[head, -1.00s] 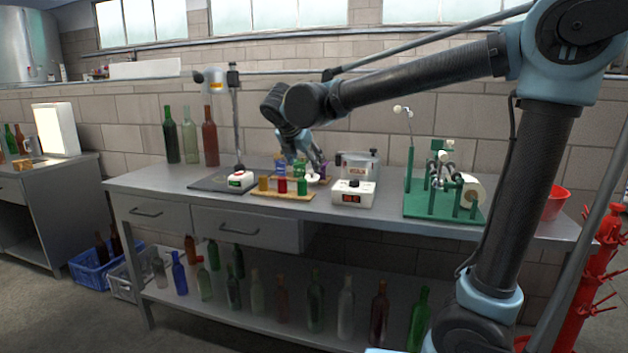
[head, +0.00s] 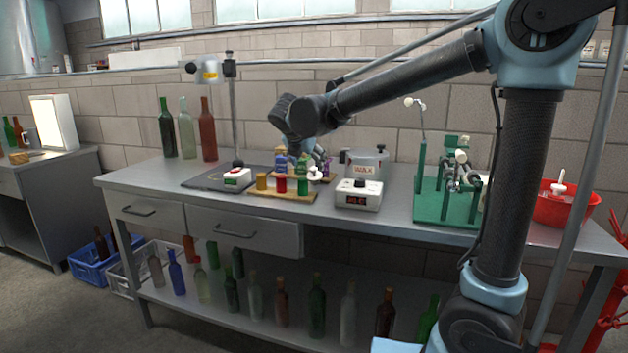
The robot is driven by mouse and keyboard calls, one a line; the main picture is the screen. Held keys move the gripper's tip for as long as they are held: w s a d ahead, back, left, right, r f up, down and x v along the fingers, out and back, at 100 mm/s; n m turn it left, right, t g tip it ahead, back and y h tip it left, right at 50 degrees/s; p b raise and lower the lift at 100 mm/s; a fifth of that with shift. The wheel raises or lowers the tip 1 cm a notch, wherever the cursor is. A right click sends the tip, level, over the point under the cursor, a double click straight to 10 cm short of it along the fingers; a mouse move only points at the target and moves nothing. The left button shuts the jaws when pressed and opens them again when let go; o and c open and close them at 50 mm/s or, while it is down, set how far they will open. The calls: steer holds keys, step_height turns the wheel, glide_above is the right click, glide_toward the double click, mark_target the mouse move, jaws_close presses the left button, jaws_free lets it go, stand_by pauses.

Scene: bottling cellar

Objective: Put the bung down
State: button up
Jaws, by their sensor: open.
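My gripper (head: 318,163) is open, over the back of the bench, just above a small wooden rack (head: 285,195). A small white piece (head: 315,174), which may be the bung, is right below the fingers at the rack's right end. I cannot tell whether it touches them or what it rests on. The rack holds a yellow (head: 262,181), a red (head: 281,184) and a green (head: 303,186) cylinder.
A wax pot (head: 363,165) and a white box with a display (head: 358,195) stand right of the rack. A green stand (head: 447,207) and a red bowl (head: 567,210) are farther right. Three bottles (head: 187,135) stand at the back left. The bench's front left is clear.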

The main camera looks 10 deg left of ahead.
mark_target(313, 169)
steer(key=x, duration=0.5)
steer(key=shift+x, duration=2.65)
steer(key=shift+w+r, duration=0.1)
steer(key=shift+r, duration=0.1)
steer(key=c, duration=1.2)
steer(key=shift+r, duration=0.1)
step_height(313, 169, up, 10)
steer(key=shift+f, duration=0.1)
